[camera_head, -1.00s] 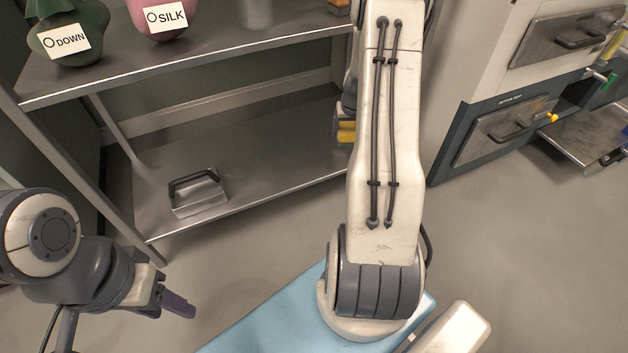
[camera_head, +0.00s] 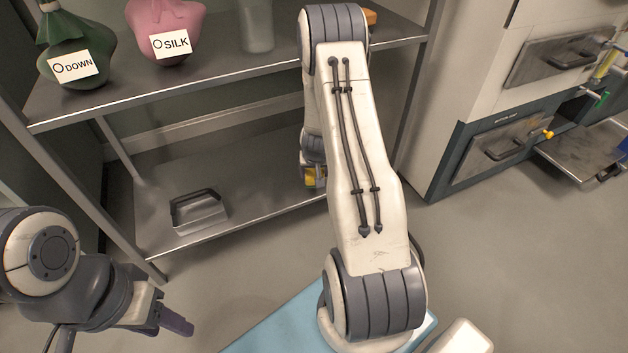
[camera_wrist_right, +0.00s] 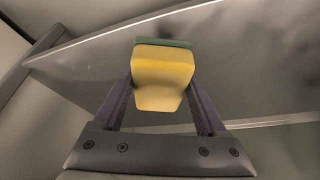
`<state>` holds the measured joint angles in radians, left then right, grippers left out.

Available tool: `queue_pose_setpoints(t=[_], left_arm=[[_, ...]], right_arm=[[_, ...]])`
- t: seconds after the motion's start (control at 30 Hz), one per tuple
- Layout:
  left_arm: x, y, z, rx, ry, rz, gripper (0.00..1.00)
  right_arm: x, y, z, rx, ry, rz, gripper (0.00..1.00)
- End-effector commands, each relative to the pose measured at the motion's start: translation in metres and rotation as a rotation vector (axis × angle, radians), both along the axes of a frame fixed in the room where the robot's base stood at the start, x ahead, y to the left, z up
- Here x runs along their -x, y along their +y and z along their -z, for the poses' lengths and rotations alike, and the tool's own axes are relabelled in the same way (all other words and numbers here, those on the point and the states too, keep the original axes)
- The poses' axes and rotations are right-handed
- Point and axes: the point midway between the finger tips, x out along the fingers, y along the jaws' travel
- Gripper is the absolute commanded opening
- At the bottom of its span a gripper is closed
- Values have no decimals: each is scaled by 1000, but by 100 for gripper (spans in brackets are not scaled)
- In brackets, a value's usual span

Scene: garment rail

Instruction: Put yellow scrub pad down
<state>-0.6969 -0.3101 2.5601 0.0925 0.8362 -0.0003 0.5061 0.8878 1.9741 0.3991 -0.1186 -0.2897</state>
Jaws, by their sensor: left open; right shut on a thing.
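The yellow scrub pad (camera_wrist_right: 163,75), with a green layer along one edge, is gripped between the two purple fingers of my right gripper (camera_wrist_right: 163,88) in the right wrist view. In the head view only a small yellow part of the pad (camera_head: 310,177) shows, at the front edge of the lower shelf; my arm hides most of the right gripper. I cannot tell whether the pad touches the shelf. My left gripper (camera_head: 172,318) is open and empty at the lower left, away from the shelves.
The lower metal shelf (camera_head: 255,165) has clear room right of a metal dustpan-like tool (camera_head: 198,212). The upper shelf (camera_head: 130,95) holds a green DOWN sack (camera_head: 75,35), a pink SILK sack (camera_head: 168,20) and a clear container (camera_head: 256,25). A cabinet (camera_head: 500,150) stands right.

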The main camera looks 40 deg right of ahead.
Motion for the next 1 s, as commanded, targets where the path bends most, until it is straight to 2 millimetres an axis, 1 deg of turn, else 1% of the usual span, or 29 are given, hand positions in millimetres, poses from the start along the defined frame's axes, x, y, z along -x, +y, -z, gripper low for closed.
queue_pose_setpoints(t=[0.13, 0.3, 0.37, 0.43, 0.67, 0.8, 0.83, 0.87, 0.9, 1.0], left_arm=[[0, 0, 10, 0, 0, 0, 50], [0, 0, 34, 0, 0, 0, 50], [0, 0, 39, 0, 0, 0, 50], [0, 0, 41, -1, 1, 0, 50], [0, 0, 38, 0, 0, 0, 50], [0, 0, 42, 0, 0, 0, 50], [0, 0, 40, 0, 0, 0, 50], [0, 0, 40, 0, 0, 0, 50], [0, 0, 40, 0, 0, 0, 50], [0, 0, 40, 0, 0, 0, 50]], right_arm=[[-1, 1, 11, 1, -1, 0, 22], [-1, 1, 35, 0, -1, 1, 22], [-1, 1, 41, 0, -1, 1, 22], [-1, 1, 43, 1, -2, 1, 22], [-1, 0, 40, 0, -1, 1, 22], [0, 0, 45, 0, -1, 1, 22], [0, 0, 43, 1, -1, 0, 86], [0, 0, 43, 1, -1, 0, 97], [0, 0, 43, 1, -1, 0, 100], [0, 1, 43, 1, -1, 0, 100]])
